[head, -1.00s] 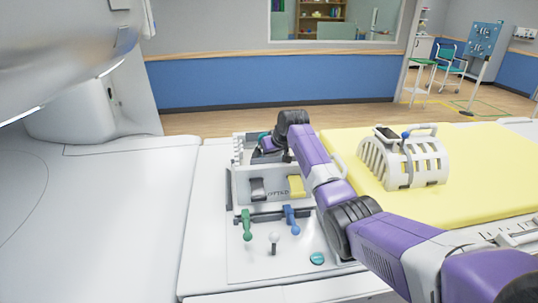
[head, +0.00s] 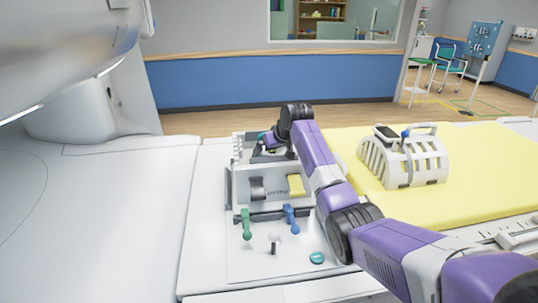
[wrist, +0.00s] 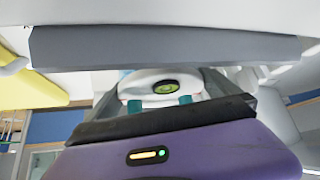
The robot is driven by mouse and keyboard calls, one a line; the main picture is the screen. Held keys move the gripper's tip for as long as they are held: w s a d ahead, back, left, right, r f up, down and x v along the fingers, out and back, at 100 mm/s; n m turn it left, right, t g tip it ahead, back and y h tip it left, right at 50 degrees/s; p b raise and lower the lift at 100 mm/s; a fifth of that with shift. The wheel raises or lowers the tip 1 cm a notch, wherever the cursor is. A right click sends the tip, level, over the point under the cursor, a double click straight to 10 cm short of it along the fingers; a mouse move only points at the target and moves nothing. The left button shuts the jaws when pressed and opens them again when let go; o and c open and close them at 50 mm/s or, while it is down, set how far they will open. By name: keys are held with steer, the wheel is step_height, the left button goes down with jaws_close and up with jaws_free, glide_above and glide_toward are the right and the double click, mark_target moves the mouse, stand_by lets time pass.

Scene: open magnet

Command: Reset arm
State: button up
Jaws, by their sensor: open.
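My purple arm reaches from the lower right to the control unit in the head view. My gripper (head: 268,142) is at its far end, behind the upright panel (head: 242,188) and mostly hidden by it and the wrist. In the wrist view the gripper's two teal pads (wrist: 160,103) show apart, with no object visible between them. The gripper is open. A white rounded part with a dark, green-ringed disc lies beyond the pads in that view.
Green (head: 246,224) and blue (head: 291,218) levers, a small dark-stemmed lever (head: 273,248) and a teal button (head: 317,257) are in front of the panel. A white ribbed coil (head: 415,163) rests on the yellow pad (head: 458,205). The white magnet housing (head: 60,60) overhangs at left.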

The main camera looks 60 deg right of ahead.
mark_target(275, 151)
steer(key=shift+v, duration=2.45)
steer(key=shift+r, duration=0.1)
